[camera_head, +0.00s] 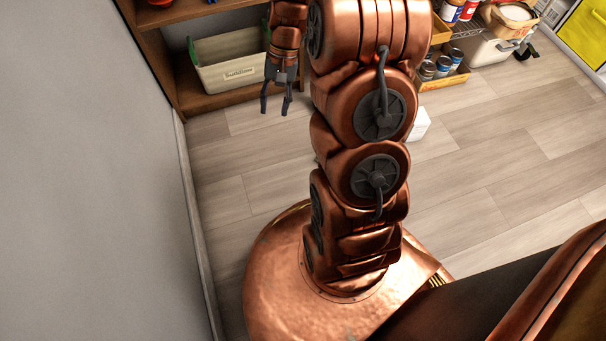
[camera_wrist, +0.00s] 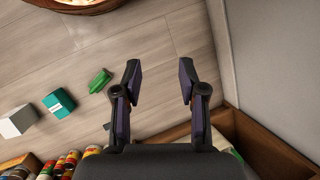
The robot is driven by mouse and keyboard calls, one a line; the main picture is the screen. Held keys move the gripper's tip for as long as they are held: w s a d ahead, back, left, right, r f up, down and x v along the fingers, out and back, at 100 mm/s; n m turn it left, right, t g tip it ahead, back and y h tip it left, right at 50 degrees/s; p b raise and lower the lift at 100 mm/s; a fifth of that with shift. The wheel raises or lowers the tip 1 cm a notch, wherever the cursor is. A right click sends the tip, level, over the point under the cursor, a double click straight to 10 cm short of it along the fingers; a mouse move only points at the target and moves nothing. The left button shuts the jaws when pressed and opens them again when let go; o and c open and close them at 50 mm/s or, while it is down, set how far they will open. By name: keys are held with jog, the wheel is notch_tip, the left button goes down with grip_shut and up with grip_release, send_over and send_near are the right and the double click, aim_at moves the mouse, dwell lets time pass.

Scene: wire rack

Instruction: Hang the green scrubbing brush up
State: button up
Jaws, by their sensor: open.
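A small green object (camera_wrist: 99,81), which looks like the scrubbing brush, lies on the floor in the wrist view, left of my gripper (camera_wrist: 160,76). It does not show in the head view, where my copper arm blocks part of the floor. My gripper (camera_head: 276,103) is open and empty, with its fingers pointing down in front of the wooden shelf at the upper left. Floor shows between the fingers in the wrist view. No hook or hanging place can be made out.
A teal box (camera_wrist: 59,103) and a white box (camera_wrist: 18,121) stand on the floor beyond the green object. A wooden shelf (camera_head: 229,95) holds a pale bin (camera_head: 230,62). A wire rack (camera_head: 472,27) with cans is at upper right. A grey wall (camera_head: 80,180) bounds the left.

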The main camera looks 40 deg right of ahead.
jog(key=s+a+r+n+g+h, duration=0.15)
jog(key=s+a+r+n, duration=0.25)
jog(key=s+a+r, duration=0.6)
jog(key=s+r+n+h, duration=0.1)
jog(key=s+n+h, duration=0.1)
jog(key=s, duration=1.3)
jog(key=shift+a+r+n+h, duration=0.35)
jog(key=shift+a+n, duration=0.1)
jog(key=shift+n, duration=0.15)
jog(key=shift+g, duration=0.25)
